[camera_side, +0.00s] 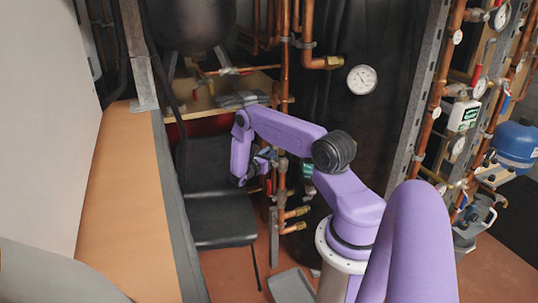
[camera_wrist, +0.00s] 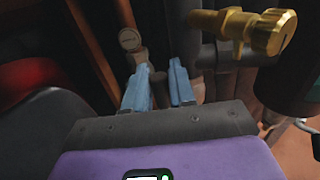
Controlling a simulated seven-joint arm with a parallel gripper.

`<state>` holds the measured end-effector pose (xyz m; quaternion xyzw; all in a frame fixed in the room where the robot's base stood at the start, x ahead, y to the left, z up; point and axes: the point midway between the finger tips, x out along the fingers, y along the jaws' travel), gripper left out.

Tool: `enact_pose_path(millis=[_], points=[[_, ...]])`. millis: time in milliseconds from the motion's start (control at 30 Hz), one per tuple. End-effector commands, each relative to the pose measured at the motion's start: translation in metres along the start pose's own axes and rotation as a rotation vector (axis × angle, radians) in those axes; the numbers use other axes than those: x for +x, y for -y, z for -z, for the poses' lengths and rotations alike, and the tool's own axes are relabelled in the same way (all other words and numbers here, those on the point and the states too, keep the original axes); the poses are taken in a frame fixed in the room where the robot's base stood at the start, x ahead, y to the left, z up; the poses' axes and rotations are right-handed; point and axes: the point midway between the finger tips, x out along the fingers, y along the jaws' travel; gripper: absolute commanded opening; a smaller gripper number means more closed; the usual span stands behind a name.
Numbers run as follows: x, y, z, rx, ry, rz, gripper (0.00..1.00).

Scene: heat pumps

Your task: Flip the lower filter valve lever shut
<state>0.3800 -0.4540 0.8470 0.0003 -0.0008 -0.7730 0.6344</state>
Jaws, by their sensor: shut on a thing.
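My gripper (camera_side: 266,160) is at the copper pipework in the middle of the side view, small and partly blended with the pipes. In the wrist view its two blue fingers (camera_wrist: 159,88) stand a short way apart, with a dark, narrow part (camera_wrist: 158,92) between them. The fingers are shut on this part; I cannot tell for certain that it is the lower filter valve lever. A small red handle (camera_side: 268,187) shows just below my gripper in the side view. The valve body is not clear in either view.
A brass fitting (camera_wrist: 250,28) juts in at the wrist view's upper right, close to the fingers. Brass pipe ends (camera_side: 296,212) stick out below my gripper. A black chair (camera_side: 222,215) stands left of the pipes. A pressure gauge (camera_side: 361,79) hangs above right.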

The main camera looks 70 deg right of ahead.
Motion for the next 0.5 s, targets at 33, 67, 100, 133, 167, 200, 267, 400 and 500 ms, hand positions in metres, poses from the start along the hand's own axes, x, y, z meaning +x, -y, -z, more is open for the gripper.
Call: enact_pose_path(millis=[33, 67, 100, 133, 167, 200, 267, 400, 500], points=[[-0.001, 0.000, 0.000, 0.004, 0.003, 0.000, 0.00], [-0.001, 0.001, 0.000, 0.007, 0.006, 0.000, 0.00], [-0.001, 0.001, 0.001, 0.013, 0.010, 0.000, 0.00], [-0.002, 0.002, 0.001, 0.019, 0.014, 0.000, 0.00], [-0.002, 0.002, 0.001, 0.027, 0.020, 0.000, 0.00], [-0.002, 0.003, 0.001, 0.038, 0.029, 0.000, 0.00], [-0.004, 0.004, 0.001, 0.062, 0.043, -0.001, 0.00], [-0.007, 0.009, 0.002, 0.136, 0.095, -0.001, 0.00], [-0.010, 0.013, 0.003, 0.205, 0.141, -0.002, 0.00]])
